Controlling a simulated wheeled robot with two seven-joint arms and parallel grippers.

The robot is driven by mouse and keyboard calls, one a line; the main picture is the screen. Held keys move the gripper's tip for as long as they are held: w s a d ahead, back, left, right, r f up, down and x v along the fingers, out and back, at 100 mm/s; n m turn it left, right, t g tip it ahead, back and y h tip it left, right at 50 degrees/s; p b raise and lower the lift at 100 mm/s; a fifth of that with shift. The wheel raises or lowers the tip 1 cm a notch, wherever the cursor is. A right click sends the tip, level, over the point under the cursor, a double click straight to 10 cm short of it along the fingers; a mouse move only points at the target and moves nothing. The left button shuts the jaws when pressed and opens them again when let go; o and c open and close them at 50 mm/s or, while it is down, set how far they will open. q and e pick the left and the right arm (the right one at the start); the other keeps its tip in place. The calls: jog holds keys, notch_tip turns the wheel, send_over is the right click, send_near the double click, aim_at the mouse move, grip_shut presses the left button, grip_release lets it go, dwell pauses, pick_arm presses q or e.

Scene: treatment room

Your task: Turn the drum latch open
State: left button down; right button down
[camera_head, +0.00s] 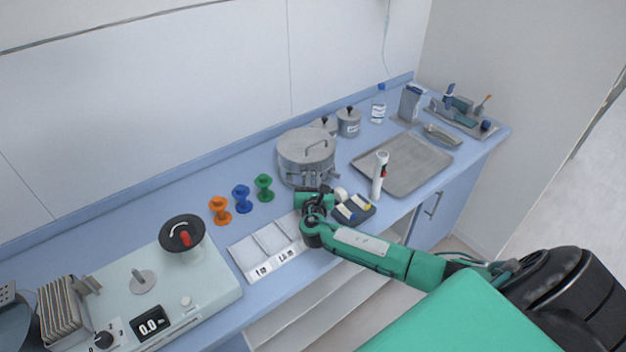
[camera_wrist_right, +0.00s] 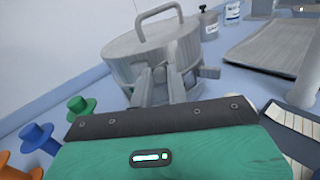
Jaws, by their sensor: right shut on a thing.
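The drum (camera_head: 305,152) is a round grey metal vessel with a flat lid and a loop handle, standing on the blue counter. It also fills the upper middle of the wrist view (camera_wrist_right: 125,60). My right gripper (camera_head: 314,186) is at the drum's front side, just below the lid rim. In the wrist view its grey fingers (camera_wrist_right: 164,78) point at the drum wall and are shut on the drum latch, which they mostly hide. A small grey part (camera_wrist_right: 208,72) sticks out right of the fingers. My left gripper is not in view.
Orange (camera_head: 220,210), blue (camera_head: 242,198) and green (camera_head: 265,187) spool-shaped pieces stand left of the drum. A metal tray (camera_head: 415,165) and a white upright handle (camera_head: 380,174) are to the right. White compartments (camera_head: 262,250) and a pale device (camera_head: 215,285) lie front left.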

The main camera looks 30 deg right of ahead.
jog(key=m+b, duration=0.2)
jog(key=b, duration=0.1)
jog(key=shift+s+f, duration=0.1)
jog(key=shift+f, duration=0.3)
jog(key=c, duration=1.4)
grip_release()
jog(key=shift+o, duration=0.2)
jog(key=b+v, duration=0.3)
jog(key=v, duration=1)
jog(key=shift+f, duration=0.15)
jog(key=shift+s+a, duration=0.2)
jog(key=shift+s, duration=0.15)
